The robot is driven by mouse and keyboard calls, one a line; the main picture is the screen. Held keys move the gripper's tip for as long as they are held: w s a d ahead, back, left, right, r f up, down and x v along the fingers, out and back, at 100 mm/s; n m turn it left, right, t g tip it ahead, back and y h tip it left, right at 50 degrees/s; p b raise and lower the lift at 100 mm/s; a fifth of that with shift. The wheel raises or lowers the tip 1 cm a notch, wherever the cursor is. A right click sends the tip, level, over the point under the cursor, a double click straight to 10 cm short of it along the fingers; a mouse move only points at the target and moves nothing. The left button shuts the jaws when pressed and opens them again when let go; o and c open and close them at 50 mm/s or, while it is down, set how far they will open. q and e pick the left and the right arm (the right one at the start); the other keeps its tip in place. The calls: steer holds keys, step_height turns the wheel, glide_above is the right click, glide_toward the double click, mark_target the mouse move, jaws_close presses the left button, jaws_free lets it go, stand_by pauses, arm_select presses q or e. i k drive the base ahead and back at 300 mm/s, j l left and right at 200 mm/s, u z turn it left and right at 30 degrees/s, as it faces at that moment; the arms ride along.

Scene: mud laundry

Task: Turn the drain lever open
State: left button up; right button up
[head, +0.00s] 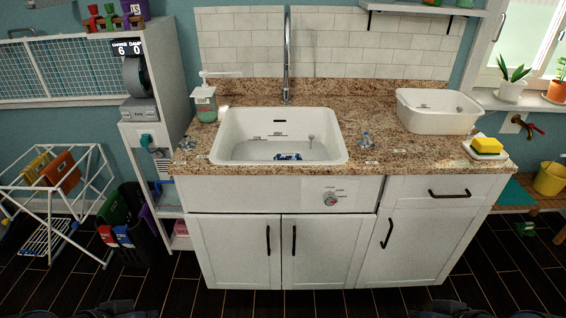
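A round grey lever knob (330,199) with a red mark sits on a pale plate on the cabinet front, below the right part of the sink. Small labels surround it, too small to read, so I cannot tell its setting for sure. The white sink basin (228,140) is set in the counter above, with a small blue and white item (288,156) at its bottom. Dark parts of my own arms show at the bottom edge, left and right, far below the knob. No gripper fingers show.
The speckled counter (385,150) holds a white tub (437,112), a yellow sponge (487,144) and a soap dispenser (204,104). Cabinet handles (387,234) stick out below. A drying rack (50,200) and dark bin stand at left. The dark floor before the cabinets is clear.

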mark_target(186, 139)
steer(key=i+j+u, duration=0.1)
steer(key=u, duration=0.3)
steer(key=i+u, duration=0.1)
steer(key=u, duration=0.35)
steer(key=i+u, duration=0.15)
steer(key=u, duration=0.25)
steer(key=i+u, duration=0.1)
steer(key=u, duration=0.3)
steer(key=i+l, duration=0.25)
steer(key=i, duration=0.15)
steer(key=i+l, duration=0.25)
steer(key=i, duration=0.15)
